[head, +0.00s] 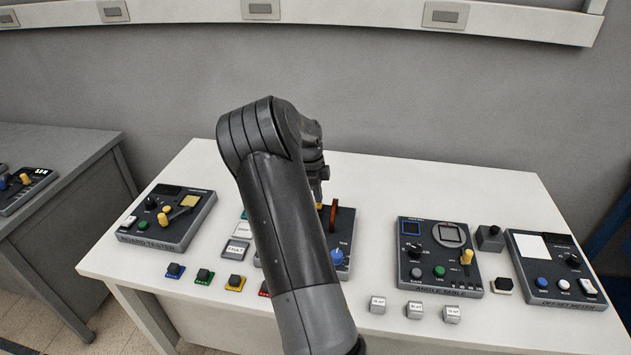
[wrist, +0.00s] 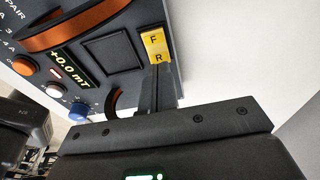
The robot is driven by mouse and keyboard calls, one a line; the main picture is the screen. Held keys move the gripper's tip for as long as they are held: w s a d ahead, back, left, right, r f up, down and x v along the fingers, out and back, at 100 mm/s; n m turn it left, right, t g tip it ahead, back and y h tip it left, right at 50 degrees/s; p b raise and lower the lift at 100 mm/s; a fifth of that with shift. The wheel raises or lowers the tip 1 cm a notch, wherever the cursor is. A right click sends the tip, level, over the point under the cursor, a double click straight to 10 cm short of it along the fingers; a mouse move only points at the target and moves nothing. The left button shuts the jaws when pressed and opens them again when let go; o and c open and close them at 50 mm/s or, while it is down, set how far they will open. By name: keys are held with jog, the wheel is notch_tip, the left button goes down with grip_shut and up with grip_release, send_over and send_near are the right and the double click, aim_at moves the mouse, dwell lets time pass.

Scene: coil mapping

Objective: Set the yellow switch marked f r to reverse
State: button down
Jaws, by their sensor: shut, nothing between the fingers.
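The yellow switch marked F and R (wrist: 155,46) shows in the wrist view at the edge of a dark panel (wrist: 125,20). F is at its upper end and R at its lower end in the picture. My gripper (wrist: 163,72) is shut and empty, with its fingertips right at the R end; I cannot tell whether they touch it. The switch's tilt is not clear. In the head view my gripper (head: 322,190) is over the middle panel (head: 344,222), and my arm hides much of that panel.
The panel has a +0.0 mT display (wrist: 70,68), an orange-brown curved part (wrist: 75,25) and a blue knob (wrist: 78,111). The board tester (head: 190,228) stands left and the angle table (head: 425,285) right. Several coloured buttons line the table's front.

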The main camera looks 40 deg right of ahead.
jog(key=shift+f, duration=0.65)
jog(key=shift+s+d, duration=0.1)
jog(key=shift+f, duration=0.2)
jog(key=shift+w+a+r, duration=0.2)
jog(key=shift+w+a, duration=0.3)
jog(key=shift+a, duration=0.05)
